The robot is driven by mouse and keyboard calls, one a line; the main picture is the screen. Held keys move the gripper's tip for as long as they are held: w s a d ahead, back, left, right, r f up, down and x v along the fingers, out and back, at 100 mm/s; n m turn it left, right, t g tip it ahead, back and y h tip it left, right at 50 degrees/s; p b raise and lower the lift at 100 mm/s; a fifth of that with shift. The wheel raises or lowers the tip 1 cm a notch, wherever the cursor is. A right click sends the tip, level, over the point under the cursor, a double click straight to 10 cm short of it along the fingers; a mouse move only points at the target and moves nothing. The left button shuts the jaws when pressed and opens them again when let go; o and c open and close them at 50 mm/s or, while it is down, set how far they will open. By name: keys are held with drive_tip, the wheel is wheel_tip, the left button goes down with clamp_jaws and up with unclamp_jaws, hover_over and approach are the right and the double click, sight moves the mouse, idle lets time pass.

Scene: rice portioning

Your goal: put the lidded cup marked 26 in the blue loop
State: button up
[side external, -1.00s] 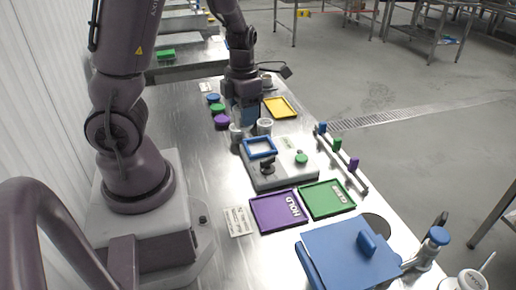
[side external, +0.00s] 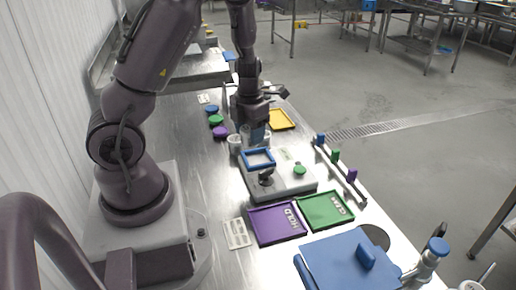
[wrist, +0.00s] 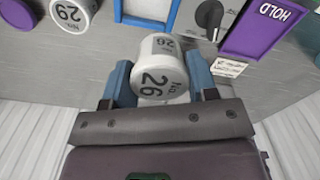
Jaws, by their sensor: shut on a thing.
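The lidded cup marked 26 (wrist: 161,82) is white and sits between the blue fingers of my gripper (wrist: 163,86) in the wrist view. My gripper is shut on it, and its number faces the camera. In the side external view my gripper (side external: 252,133) is behind the grey unit, and the fingers partly hide the cup. I cannot tell whether the cup touches the table.
A cup marked 29 (wrist: 73,14) stands near a purple lid (wrist: 18,13). Blue, green and purple (side external: 220,132) lids lie at the left. The grey unit (side external: 285,182) has a black knob (side external: 266,177). A yellow tray (side external: 281,120), purple tray (side external: 272,226) and green tray (side external: 320,212) lie around it.

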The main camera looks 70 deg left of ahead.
drive_tip(key=w+f, duration=0.1)
drive_tip(key=a+f, duration=0.1)
drive_tip(key=w+a+f, duration=0.1)
drive_tip(key=f, duration=0.1)
drive_tip(key=shift+w, duration=0.3)
drive_tip(key=shift+w+a+f, duration=0.1)
drive_tip(key=shift+w+f, duration=0.1)
drive_tip(key=shift+f, duration=1.6)
drive_tip(key=shift+f, duration=0.1)
drive_tip(key=o, duration=1)
